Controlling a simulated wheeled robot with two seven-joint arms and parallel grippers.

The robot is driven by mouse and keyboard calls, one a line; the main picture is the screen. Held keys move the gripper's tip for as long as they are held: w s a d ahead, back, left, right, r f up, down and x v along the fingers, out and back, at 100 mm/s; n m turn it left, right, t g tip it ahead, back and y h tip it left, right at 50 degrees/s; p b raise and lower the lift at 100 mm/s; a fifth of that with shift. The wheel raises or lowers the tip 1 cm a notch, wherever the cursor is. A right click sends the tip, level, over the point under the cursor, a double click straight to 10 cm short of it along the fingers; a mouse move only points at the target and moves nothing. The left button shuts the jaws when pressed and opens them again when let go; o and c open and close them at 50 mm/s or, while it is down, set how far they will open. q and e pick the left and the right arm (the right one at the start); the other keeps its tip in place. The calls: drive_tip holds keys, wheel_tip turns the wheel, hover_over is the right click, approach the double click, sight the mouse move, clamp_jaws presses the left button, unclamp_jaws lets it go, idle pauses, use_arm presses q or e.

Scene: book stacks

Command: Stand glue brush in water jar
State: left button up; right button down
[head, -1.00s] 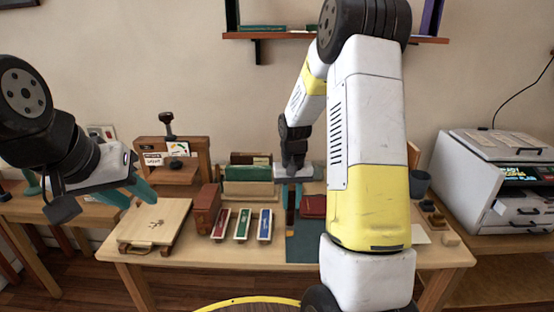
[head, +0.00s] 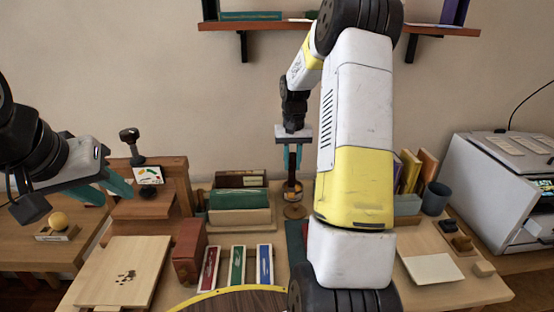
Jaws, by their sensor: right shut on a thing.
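My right gripper (head: 293,160) points straight down behind the middle of the table. It is shut on a slim thing, likely the glue brush, mostly hidden between its fingers. Directly below the fingertips is a small dark piece with an orange band (head: 293,188), above a round wooden base (head: 294,211). I cannot tell whether this is part of the brush, a jar or a pot. A blue-grey cup (head: 436,198) stands at the back right; I cannot tell if it is the water jar. My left gripper (head: 104,190) is open and empty at the left.
A green and wooden holder (head: 240,217) stands left of my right gripper. A wooden press (head: 150,207), pale board (head: 122,270) and coloured strips (head: 237,266) fill the left and middle. Upright books (head: 412,172) stand beside the cup. My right arm hides part of the table.

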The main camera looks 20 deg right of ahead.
drive_tip(key=w+d+f, duration=0.2)
drive_tip(key=w, duration=0.3)
drive_tip(key=w+d+f, duration=0.2)
drive_tip(key=w, duration=0.3)
drive_tip(key=shift+w+d+f, duration=0.25)
drive_tip(key=shift+d+f, duration=0.1)
drive_tip(key=shift+d, duration=0.05)
drive_tip(key=c, duration=1.2)
unclamp_jaws()
drive_tip(key=shift+f, duration=0.15)
wheel_tip(320, 180, up, 12)
drive_tip(key=shift+r, duration=0.2)
